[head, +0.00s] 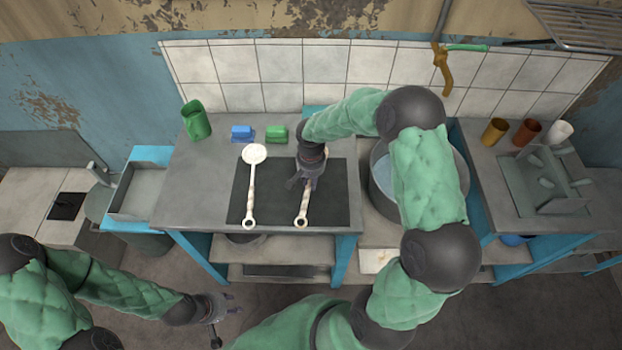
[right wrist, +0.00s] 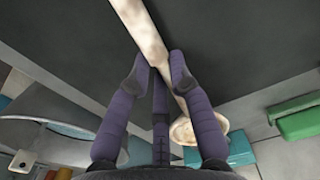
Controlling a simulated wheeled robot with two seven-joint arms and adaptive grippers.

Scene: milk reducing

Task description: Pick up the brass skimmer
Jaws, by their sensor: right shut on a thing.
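Two pale, cream-coloured long-handled utensils lie side by side on a dark mat (head: 275,200). The left utensil (head: 254,155) has a flat round head at the back and a ring at the front end of its handle. The right utensil (head: 302,213) lies under my right gripper (head: 306,180), which hides part of it. In the right wrist view its handle (right wrist: 149,35) passes between my fingertips, and its round head (right wrist: 183,131) shows beyond them. My right gripper is shut on this handle. Neither utensil looks clearly brass. My left gripper (head: 216,309) is low at the left, away from the counter.
A large metal pot (head: 380,175) is to the right, partly behind my right arm. Several cups and a rack (head: 540,185) are further right. The left part of the counter (head: 200,190) is clear.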

